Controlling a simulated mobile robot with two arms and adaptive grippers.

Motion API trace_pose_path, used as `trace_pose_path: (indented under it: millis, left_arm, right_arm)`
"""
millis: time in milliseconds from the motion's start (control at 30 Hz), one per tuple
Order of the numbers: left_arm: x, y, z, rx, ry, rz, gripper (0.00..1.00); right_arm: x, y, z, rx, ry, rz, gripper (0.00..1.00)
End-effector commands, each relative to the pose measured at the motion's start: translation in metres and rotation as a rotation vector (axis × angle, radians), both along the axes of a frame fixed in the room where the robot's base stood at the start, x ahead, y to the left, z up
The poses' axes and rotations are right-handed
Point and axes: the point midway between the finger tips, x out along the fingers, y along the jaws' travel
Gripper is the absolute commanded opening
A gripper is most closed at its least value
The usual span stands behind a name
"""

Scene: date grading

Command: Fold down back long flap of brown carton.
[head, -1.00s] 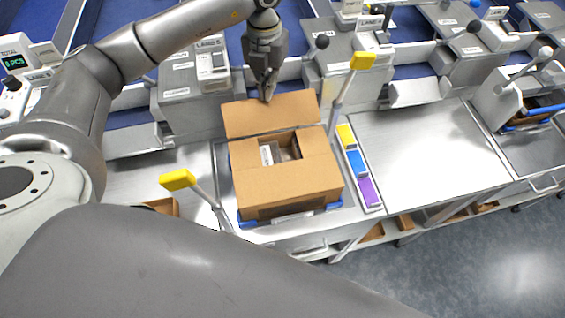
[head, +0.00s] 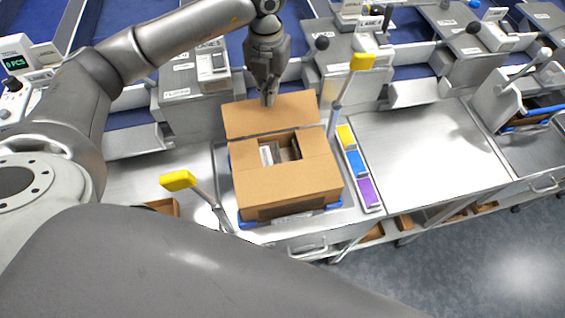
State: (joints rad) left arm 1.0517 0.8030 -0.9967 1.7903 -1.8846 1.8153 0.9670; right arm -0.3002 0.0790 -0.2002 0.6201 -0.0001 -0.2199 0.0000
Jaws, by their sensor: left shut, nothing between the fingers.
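The brown carton (head: 288,192) stands on the metal bench. Its front long flap and both short side flaps lie folded inward, leaving an opening in the top where packed contents show. The back long flap (head: 250,119) stands out from the carton's far edge, tilted back. My left gripper (head: 269,101) is shut and empty, pointing down at the upper edge of the back flap, near its middle. I cannot tell whether the fingertips touch the flap. My right gripper is not in view.
Yellow-tipped levers stand left (head: 178,180) and right (head: 362,61) of the carton. A strip of yellow, blue and purple blocks (head: 356,162) lies to its right. Grey machines (head: 190,95) line the back. The metal bench top (head: 425,150) further right is clear.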

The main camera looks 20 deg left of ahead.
Motion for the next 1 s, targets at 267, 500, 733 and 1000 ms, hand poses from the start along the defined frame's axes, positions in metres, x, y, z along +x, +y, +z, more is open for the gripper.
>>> trace_pose_path:
  millis: [267, 500, 733, 1000]
  left_arm:
    - [-0.016, -0.012, 0.002, 0.0, 0.001, -0.001, 0.0]
    - [-0.03, -0.022, 0.003, 0.001, 0.001, -0.001, 0.0]
    - [-0.042, -0.032, 0.004, 0.001, 0.001, -0.001, 0.0]
    - [-0.056, -0.041, 0.005, 0.0, 0.001, 0.0, 0.0]
  right_arm:
    - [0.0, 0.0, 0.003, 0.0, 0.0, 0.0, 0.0]
    - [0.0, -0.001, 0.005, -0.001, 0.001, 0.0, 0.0]
    - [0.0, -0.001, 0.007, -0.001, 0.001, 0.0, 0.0]
    - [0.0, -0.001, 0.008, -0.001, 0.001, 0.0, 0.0]
